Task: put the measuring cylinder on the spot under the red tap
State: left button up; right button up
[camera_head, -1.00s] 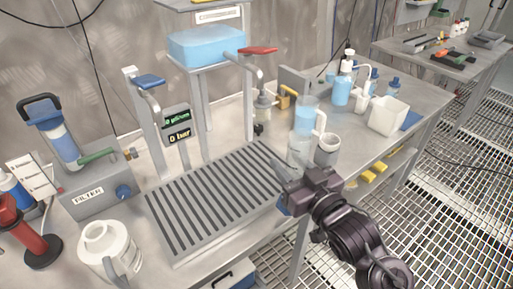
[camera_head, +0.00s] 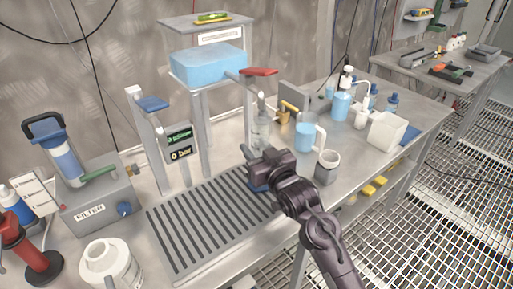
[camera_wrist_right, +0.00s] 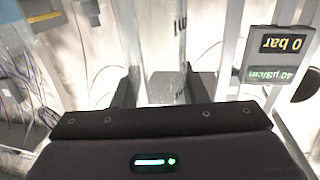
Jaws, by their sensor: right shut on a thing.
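My right gripper (camera_head: 257,156) is shut on the measuring cylinder (camera_head: 261,132), a tall clear tube. In the right wrist view the clear tube (camera_wrist_right: 166,50) stands between the two fingers of the right gripper (camera_wrist_right: 166,88). The red tap (camera_head: 258,72) is on the stand with the blue tank; the cylinder's top is near and below its spout. The slatted drip tray (camera_head: 190,225) lies below. The spot itself is not clearly visible. My left gripper is out of view.
A blue-handled tap (camera_head: 152,103) and a readout (camera_head: 179,145) stand to the left. A jug of blue liquid (camera_head: 305,134) and a grey mug (camera_head: 327,167) stand right of the gripper. A filter unit (camera_head: 95,200) and white jug (camera_head: 105,262) are at the left.

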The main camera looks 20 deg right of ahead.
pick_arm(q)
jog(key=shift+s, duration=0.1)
pick_arm(e)
jog(key=shift+s, duration=0.2)
jog(key=o, duration=1.1)
jog(key=shift+f, duration=0.1)
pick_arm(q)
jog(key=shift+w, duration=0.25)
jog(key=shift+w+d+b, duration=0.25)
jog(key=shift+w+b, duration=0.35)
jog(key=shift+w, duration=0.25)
pick_arm(e)
jog(key=s, duration=0.4)
jog(key=s+d, duration=0.1)
jog(key=s, duration=0.2)
jog(key=s+d, duration=0.1)
jog(key=s, duration=0.3)
jog(key=shift+s+d, duration=0.15)
jog(key=shift+s, duration=0.2)
